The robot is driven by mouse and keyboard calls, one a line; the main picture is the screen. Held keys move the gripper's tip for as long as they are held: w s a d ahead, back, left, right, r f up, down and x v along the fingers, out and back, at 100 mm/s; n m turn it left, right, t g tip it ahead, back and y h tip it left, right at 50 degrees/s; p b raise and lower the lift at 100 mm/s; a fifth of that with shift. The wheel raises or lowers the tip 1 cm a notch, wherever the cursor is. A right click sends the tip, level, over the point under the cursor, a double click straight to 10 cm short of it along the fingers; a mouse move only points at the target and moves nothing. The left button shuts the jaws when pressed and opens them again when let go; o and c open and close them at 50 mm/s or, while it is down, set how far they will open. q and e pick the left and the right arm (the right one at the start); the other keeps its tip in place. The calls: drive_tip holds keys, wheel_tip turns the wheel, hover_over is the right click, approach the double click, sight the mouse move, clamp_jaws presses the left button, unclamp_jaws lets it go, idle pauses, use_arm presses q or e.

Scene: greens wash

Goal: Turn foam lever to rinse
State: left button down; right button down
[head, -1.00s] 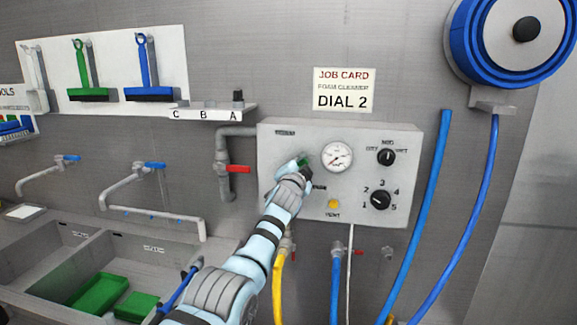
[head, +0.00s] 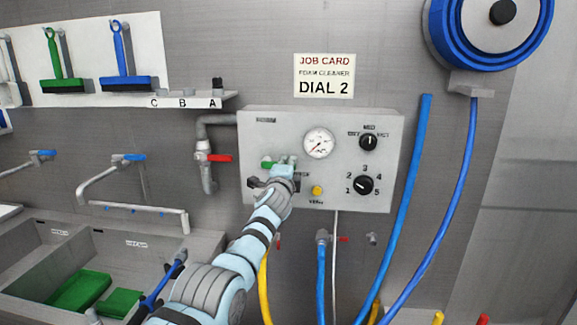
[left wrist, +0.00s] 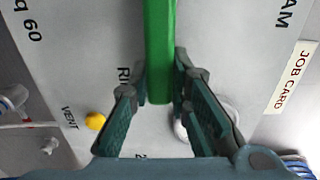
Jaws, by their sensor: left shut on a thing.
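The green foam lever (head: 267,162) is on the grey wall panel (head: 385,115), left of the gauge. My left gripper (head: 281,168) is at the panel and hides much of the lever. In the left wrist view the green lever (left wrist: 160,40) runs down from the top edge, and its end sits between the fingers of my left gripper (left wrist: 160,85), which is shut on it. Partly covered lettering, "RIN" and "AM", shows on either side of the lever. The lever's exact angle on the panel is hard to tell. My right gripper is not in view.
The panel also carries a gauge (head: 319,143), a numbered dial (head: 364,185), an upper knob (head: 369,142) and a yellow vent button (head: 317,190). A red-handled valve (head: 219,158) is at left. Blue hoses (head: 410,200) hang at right. A sink (head: 185,243) is lower left.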

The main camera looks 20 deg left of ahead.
use_arm(q)
drive_tip(key=shift+a+r, duration=0.1)
drive_tip(key=shift+r, duration=0.15)
drive_tip(key=c, duration=1.5)
unclamp_jaws()
drive_tip(key=shift+w+a+f, duration=0.1)
drive_tip(key=shift+c, duration=0.2)
drive_tip(key=shift+o, duration=0.3)
drive_tip(key=shift+w+f, duration=0.1)
drive_tip(key=shift+f, duration=0.1)
drive_tip(key=shift+s, duration=0.4)
drive_tip(key=s+d, duration=0.1)
drive_tip(key=s, duration=0.5)
drive_tip(key=shift+s, duration=0.3)
